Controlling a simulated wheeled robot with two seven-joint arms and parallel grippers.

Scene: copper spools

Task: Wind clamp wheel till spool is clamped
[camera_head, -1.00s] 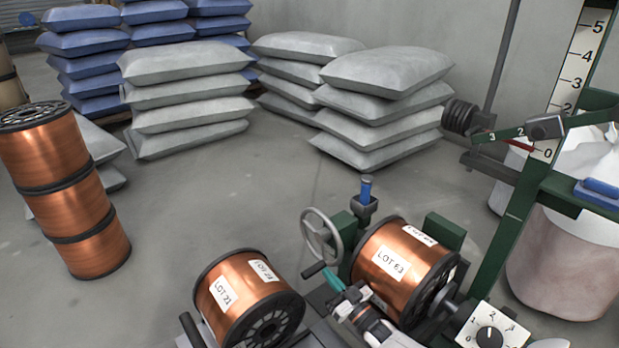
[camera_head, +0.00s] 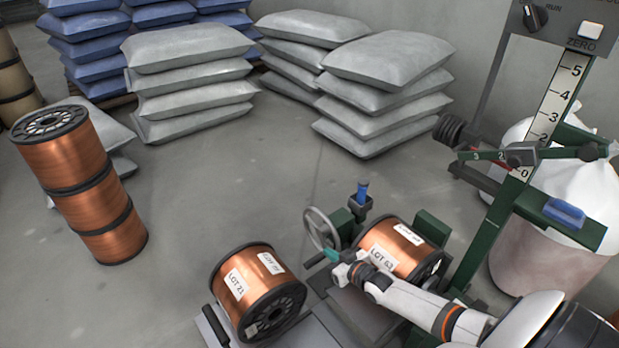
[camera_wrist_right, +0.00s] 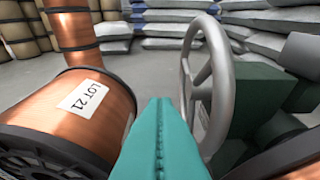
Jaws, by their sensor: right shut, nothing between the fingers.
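The grey clamp wheel (camera_head: 319,232) stands upright at the left end of the green clamp; it also shows in the right wrist view (camera_wrist_right: 217,85). A copper spool marked LOT 63 (camera_head: 384,239) lies on its side in the clamp, partly hidden by my right arm. My right gripper (camera_head: 333,256) is shut and empty, its teal fingertips just below the wheel and close to a dark green stub (camera_head: 314,261). In the right wrist view the fingers (camera_wrist_right: 162,125) point past the left side of the wheel rim; I cannot tell whether they touch it. My left gripper is not in view.
A spool marked LOT 21 (camera_head: 255,290) lies left of the clamp, close to my gripper. A blue-topped post (camera_head: 361,196) rises behind the wheel. A scale frame (camera_head: 500,232) stands right. Stacked spools (camera_head: 85,190) and sacks (camera_head: 385,100) stand behind; floor between is clear.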

